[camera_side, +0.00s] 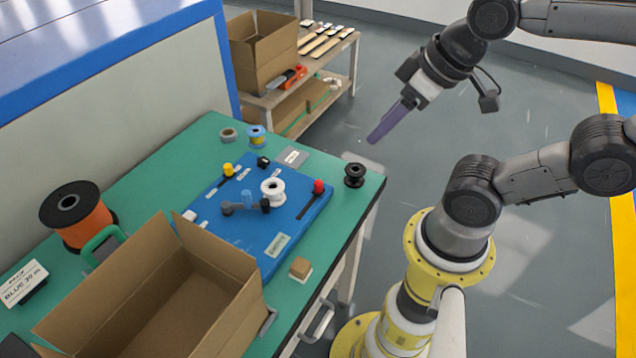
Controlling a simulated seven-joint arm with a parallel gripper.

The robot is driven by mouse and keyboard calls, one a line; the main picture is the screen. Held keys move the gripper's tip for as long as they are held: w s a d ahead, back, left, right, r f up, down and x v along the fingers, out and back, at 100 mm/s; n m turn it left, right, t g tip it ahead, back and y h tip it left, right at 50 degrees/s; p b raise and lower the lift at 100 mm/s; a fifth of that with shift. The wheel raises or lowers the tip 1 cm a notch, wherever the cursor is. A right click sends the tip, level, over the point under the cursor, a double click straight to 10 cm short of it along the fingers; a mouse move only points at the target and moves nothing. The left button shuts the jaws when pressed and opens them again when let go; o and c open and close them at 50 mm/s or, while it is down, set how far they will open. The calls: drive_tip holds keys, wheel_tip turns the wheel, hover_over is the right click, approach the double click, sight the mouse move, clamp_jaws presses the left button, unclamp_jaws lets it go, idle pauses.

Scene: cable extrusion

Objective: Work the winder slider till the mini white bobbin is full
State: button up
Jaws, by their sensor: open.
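The mini white bobbin (272,191) sits on the blue winder board (252,230), beside a dark grey arm with two knobs. I cannot tell how much is wound on it. A red knob (318,187) stands at the upper end of a dark slot on the board's right side. A yellow knob (228,169) stands at another slot at the upper left. I cannot tell which knob is the winder slider. My gripper (376,137), with purple fingers, is open and empty, up and to the right of the board, apart from everything.
An open cardboard box (195,285) stands at the front left of the green table (190,150). An orange spool (85,222) is behind it. A black bobbin (354,175) stands near the table's right edge, a blue-yellow bobbin (256,137) at the back. A shelf (345,45) stands beyond.

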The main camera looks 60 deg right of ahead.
drive_tip(key=m+g, duration=0.2)
drive_tip(key=g, duration=0.4)
hover_over(318, 182)
wheel_tip(318, 182, down, 13)
wheel_tip(318, 182, down, 12)
drive_tip(key=shift+f, duration=0.1)
clamp_jaws()
idle(1.2)
